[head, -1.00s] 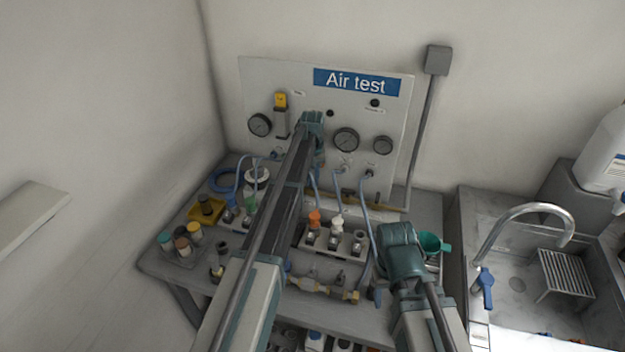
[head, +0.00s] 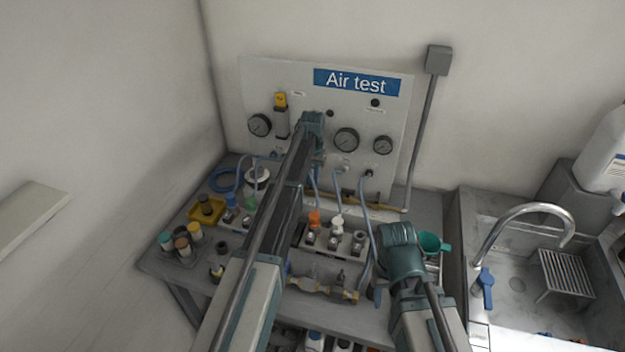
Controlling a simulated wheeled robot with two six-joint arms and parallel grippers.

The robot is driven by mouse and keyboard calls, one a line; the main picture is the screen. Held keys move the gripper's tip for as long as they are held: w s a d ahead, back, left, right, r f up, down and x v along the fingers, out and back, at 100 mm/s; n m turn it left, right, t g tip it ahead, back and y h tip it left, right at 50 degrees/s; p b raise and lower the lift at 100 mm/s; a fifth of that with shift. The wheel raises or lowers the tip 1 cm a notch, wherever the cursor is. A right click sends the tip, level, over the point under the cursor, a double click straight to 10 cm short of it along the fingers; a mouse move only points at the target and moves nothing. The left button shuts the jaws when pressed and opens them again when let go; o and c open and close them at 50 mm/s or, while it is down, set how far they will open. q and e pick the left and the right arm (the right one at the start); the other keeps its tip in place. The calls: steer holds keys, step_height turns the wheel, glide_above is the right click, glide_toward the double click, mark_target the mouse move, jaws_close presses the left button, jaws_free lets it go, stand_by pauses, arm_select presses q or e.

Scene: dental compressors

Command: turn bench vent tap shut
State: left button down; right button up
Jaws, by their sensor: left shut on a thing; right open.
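The Air test panel (head: 230,90) stands upright at the back of the bench, with several round gauges and small fittings along its lower part. My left gripper (head: 313,140) reaches up to the middle of this panel, between the gauges. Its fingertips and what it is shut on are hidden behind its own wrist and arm. I cannot pick out the vent tap; it may be hidden there. My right gripper (head: 402,262) is over the right end of the bench, beside a green cup (head: 431,243). Its fingers point away and are hardly visible.
A grey block with orange and white caps (head: 335,246) stands mid-bench. A brass valve line (head: 322,288) lies in front of it. Blue hoses (head: 366,215) run from the panel to the bench. Yellow tray (head: 207,218) and small capped pots (head: 184,246) are left; a sink (head: 520,285) is right.

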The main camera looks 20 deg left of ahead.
arm_select(q)
steer(key=c, duration=0.8)
jaws_free()
steer(key=shift+c, duration=0.2)
step_height(320, 180, up, 14)
steer(key=p, duration=1.4)
steer(key=shift+f, duration=0.15)
